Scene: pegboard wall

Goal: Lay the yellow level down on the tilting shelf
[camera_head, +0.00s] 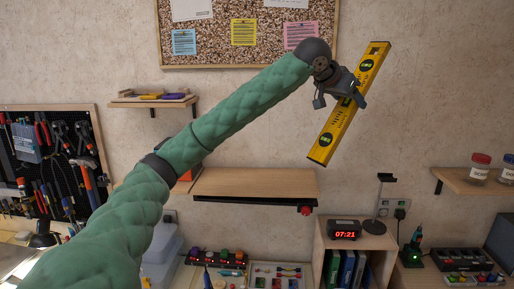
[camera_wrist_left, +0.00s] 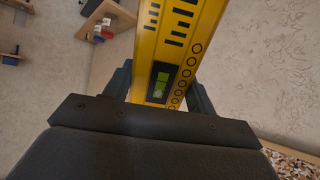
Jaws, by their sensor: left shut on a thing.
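The yellow level (camera_head: 335,128) is held up in the air, tilted steeply, in front of the wall. My left gripper (camera_head: 345,91) is shut on it near its middle. In the left wrist view the level (camera_wrist_left: 172,50) runs up between my left gripper's fingers (camera_wrist_left: 160,92), with a green vial near the grip. The tilting shelf (camera_head: 255,183) is the wooden board on the wall below and left of the level, with a dark bar under its front and a red knob at its right end. The level is apart from it. My right gripper is not in view.
A small wall shelf (camera_head: 152,102) with things on it hangs at the left. A corkboard (camera_head: 235,55) is above. A cabinet with a clock (camera_head: 344,229) and a stand (camera_head: 379,215) is lower right. A shelf with jars (camera_head: 470,182) is at the right. The tilting shelf's top looks mostly clear.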

